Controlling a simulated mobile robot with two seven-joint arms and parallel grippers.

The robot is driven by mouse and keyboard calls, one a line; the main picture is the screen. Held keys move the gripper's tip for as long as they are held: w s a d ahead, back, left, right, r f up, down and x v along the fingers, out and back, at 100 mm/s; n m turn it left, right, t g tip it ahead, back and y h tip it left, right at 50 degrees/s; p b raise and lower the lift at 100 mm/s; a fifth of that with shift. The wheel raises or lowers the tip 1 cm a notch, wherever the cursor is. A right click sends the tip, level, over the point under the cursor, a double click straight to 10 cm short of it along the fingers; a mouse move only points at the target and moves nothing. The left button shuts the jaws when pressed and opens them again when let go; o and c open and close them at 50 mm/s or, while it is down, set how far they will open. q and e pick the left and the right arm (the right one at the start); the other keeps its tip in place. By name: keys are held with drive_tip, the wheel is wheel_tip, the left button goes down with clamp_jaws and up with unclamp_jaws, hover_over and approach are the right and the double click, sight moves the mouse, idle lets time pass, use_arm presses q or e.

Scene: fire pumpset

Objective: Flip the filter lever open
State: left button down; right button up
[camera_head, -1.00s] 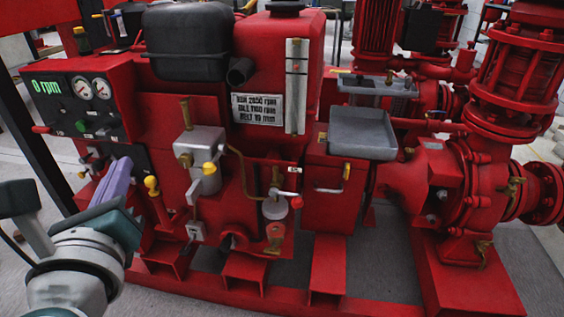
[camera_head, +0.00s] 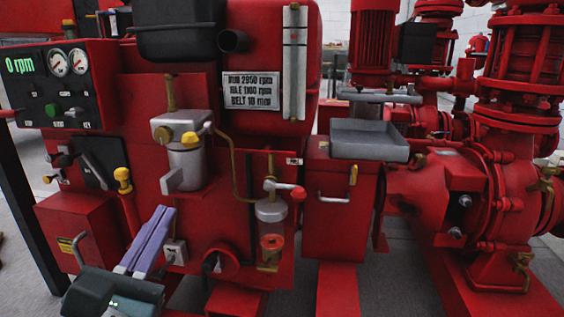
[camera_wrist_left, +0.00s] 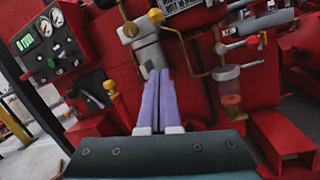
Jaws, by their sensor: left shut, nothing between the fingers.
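The filter unit (camera_head: 185,160) is a grey canister with a yellow-tipped brass fitting on the red engine; it also shows in the left wrist view (camera_wrist_left: 150,55). A short grey lever (camera_head: 172,182) sticks out at its lower left. To the right, a clear bowl (camera_head: 271,211) has a grey lever with a red tip (camera_head: 298,193) pointing right; I cannot tell which lever the task means. My left gripper (camera_head: 167,209) has its purple fingers together, empty, just below the canister and pointing up at it. It shows in the left wrist view (camera_wrist_left: 156,72). My right gripper is not in view.
A gauge panel (camera_head: 65,85) stands at the left. A yellow-capped tube (camera_head: 123,180) rises just left of my left gripper. A brass pipe (camera_head: 235,165) bends between canister and bowl. A grey tray (camera_head: 368,140) sits at the right.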

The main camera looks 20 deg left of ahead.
sight(197, 136)
use_arm(q)
drive_tip(key=b+x, duration=0.3)
drive_tip(key=x, duration=0.6)
drive_tip(key=shift+w+a+f+b, duration=0.15)
drive_tip(key=shift+w+b, duration=0.1)
drive_tip(key=shift+b, duration=0.15)
drive_tip(key=r, duration=0.1)
drive_tip(key=d+r, duration=0.1)
drive_tip(key=s+r+p, duration=0.1)
drive_tip(key=shift+d+r, duration=0.25)
drive_tip(key=shift+r, duration=0.15)
drive_tip(key=shift+s, duration=0.1)
